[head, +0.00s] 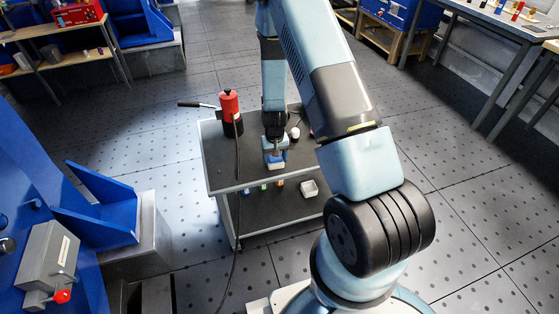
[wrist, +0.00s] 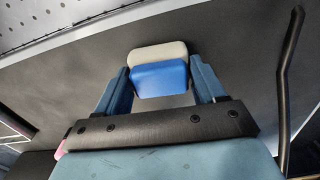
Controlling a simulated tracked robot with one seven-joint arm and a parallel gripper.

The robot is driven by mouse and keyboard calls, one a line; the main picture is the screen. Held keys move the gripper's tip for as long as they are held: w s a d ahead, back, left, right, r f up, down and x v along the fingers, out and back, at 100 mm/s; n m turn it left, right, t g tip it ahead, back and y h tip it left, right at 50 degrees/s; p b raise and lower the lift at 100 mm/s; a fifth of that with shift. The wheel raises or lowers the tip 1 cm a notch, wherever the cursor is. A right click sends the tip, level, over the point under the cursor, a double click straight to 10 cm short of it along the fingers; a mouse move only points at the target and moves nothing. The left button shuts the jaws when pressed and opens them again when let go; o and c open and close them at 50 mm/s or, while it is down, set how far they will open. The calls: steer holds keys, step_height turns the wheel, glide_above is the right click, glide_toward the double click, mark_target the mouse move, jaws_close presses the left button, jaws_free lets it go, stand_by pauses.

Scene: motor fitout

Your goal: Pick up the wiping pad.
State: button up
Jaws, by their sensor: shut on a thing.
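The wiping pad (wrist: 160,77) shows in the wrist view as a blue block with a pale, cream-coloured layer on its far side. My gripper (wrist: 160,88) is shut on it, with one blue-grey finger at each side of the pad. In the head view my gripper (head: 275,157) points down over the top of a dark cart, and the pad (head: 276,166) shows as a small blue and white piece at its tip. I cannot tell whether the pad touches the cart top.
The cart (head: 222,172) has a lower shelf with a white bin (head: 309,189) and small coloured items. A red cylinder-like tool (head: 229,105) with a black handle and hose stands at its back left. A white round item (head: 295,133) lies right of my gripper.

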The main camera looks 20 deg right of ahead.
steer(key=shift+w+r, duration=0.1)
steer(key=shift+r, duration=0.55)
step_height(320, 180, up, 2)
steer(key=shift+r, duration=0.15)
steer(key=s+a+r, duration=0.2)
steer(key=s+r, duration=0.7)
steer(key=s, duration=0.5)
steer(key=shift+r, duration=0.25)
